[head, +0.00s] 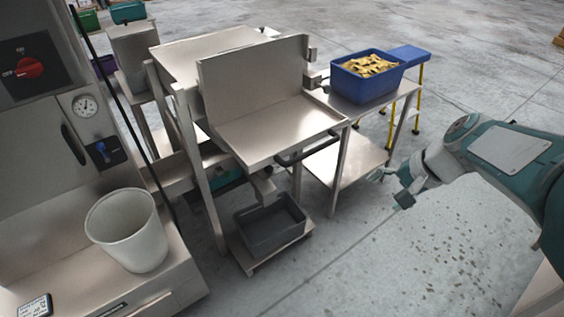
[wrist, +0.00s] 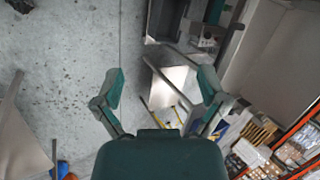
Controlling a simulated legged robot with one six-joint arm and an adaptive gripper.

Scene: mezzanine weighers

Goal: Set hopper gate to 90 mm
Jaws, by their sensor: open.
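A steel weigher stand with an upright plate (head: 255,78) and a sloping flat tray (head: 280,128) stands in the middle of the head view. A black bar handle (head: 312,150) runs along the tray's front right edge. I cannot tell for sure which part is the hopper gate, and no 90 mm mark is readable. My gripper (head: 388,186) is to the right of the handle, apart from it, in front of the side table. In the wrist view my gripper (wrist: 161,88) has its two fingers spread wide with nothing between them.
A blue bin (head: 366,83) of yellowish pieces sits on a steel side table (head: 345,112). A dark grey crate (head: 270,228) is low under the tray. A white bucket (head: 128,232) stands by a panel with a red knob (head: 28,68). The floor at right is open.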

